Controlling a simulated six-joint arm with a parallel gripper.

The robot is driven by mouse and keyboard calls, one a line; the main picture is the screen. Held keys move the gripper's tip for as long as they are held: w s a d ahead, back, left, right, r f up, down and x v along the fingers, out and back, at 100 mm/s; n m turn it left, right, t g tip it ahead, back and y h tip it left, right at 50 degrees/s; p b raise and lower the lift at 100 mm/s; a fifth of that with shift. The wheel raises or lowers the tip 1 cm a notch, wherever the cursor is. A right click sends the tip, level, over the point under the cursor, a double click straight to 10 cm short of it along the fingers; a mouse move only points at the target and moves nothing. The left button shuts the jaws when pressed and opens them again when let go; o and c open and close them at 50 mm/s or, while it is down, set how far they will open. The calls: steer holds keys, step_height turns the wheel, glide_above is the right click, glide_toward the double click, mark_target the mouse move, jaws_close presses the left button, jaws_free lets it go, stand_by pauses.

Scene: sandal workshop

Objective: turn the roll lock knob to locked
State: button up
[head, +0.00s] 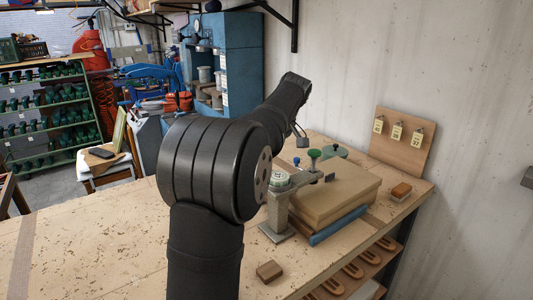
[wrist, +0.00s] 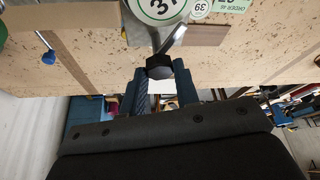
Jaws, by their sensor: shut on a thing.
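In the wrist view, a dark faceted knob (wrist: 159,67) with a pale metal bar reaching up and right sits at the fingertips; I take it for the roll lock knob. My gripper (wrist: 160,82) has its two blue fingers on either side of it, shut on it. No lock marking is readable, so I cannot tell which position it is in. Just beyond it is a round white dial with a green rim (wrist: 157,8), its number partly cut off. In the head view my black arm crosses the bench, and the knob and my fingers cannot be made out.
On the wooden bench (head: 110,245) stand a grey stand (head: 277,220), a tan block (head: 325,190) over a blue slab (head: 338,226), and a green knob (head: 314,154). A tag board (head: 395,145) leans at the wall. A small wood block (head: 270,271) lies in front. The left bench top is clear.

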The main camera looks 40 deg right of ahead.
steer(key=n, duration=0.2)
steer(key=n+g+y, duration=0.1)
steer(key=n, duration=0.2)
steer(key=shift+w+d+y, duration=0.1)
steer(key=shift+d+y, duration=0.05)
steer(key=shift+y, duration=0.15)
stand_by(0.4)
steer(key=o, duration=1)
steer(key=shift+c, duration=0.2)
steer(key=v, duration=0.7)
steer(key=shift+d+r, duration=0.15)
steer(key=shift+r, duration=0.05)
